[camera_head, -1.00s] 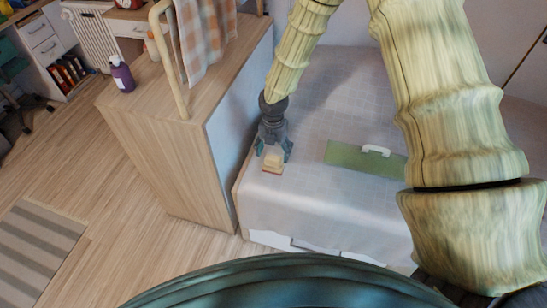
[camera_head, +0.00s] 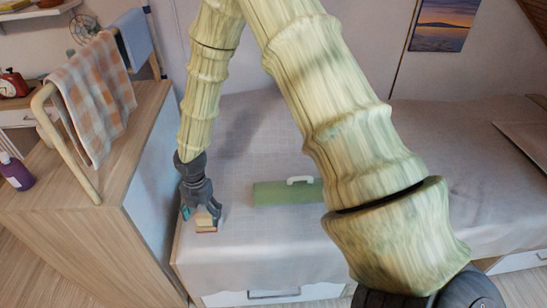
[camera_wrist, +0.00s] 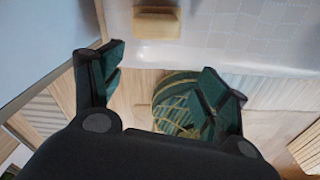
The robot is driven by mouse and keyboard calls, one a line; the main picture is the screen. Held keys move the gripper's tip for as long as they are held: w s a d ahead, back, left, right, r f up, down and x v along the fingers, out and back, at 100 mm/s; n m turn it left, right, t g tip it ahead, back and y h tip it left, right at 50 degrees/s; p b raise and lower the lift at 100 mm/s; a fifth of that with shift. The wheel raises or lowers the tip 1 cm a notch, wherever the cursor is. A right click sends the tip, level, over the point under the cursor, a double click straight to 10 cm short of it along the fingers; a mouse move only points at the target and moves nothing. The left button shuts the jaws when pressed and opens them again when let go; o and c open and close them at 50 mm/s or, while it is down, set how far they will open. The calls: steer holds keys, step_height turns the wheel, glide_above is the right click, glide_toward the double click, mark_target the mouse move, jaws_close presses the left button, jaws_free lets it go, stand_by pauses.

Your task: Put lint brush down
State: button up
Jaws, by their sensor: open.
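A small cream block with a reddish-tan base, which I take to be the lint brush (camera_head: 206,224), lies on the white bedspread near the bed's front left corner. My gripper (camera_head: 202,211) points down just above and behind it in the head view, partly covering it. In the wrist view the lint brush (camera_wrist: 157,22) lies at the top edge, apart from the fingers. My gripper (camera_wrist: 162,92) is open there, with nothing between its fingers.
A green board with a white handle (camera_head: 275,193) lies on the bed (camera_head: 245,265) to the right of the brush. A wooden cabinet (camera_head: 90,215) stands close on the left, with a checkered cloth (camera_head: 95,100) on a rail and a purple bottle (camera_head: 15,172).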

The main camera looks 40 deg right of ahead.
steer(key=s+a+f+m+y, duration=0.1)
steer(key=s+a+f+m, duration=0.1)
steer(key=s+f+m, duration=0.7)
steer(key=s+d+f+m, duration=0.2)
steer(key=s+m, duration=0.4)
steer(key=s, duration=0.2)
steer(key=s+d+f+m+h, duration=0.1)
steer(key=s+d+f+m, duration=0.1)
steer(key=s+m, duration=0.4)
steer(key=s+d+f+m, duration=0.2)
steer(key=s+m, duration=0.3)
steer(key=s, duration=0.4)
steer(key=shift+s+d+f+m+h, duration=0.3)
steer(key=shift+s+f+m+h, duration=0.1)
steer(key=shift+f, duration=0.5)
step_height(320, 180, up, 3)
steer(key=p, duration=0.2)
steer(key=shift+f+p, duration=0.1)
steer(key=shift+p, duration=0.25)
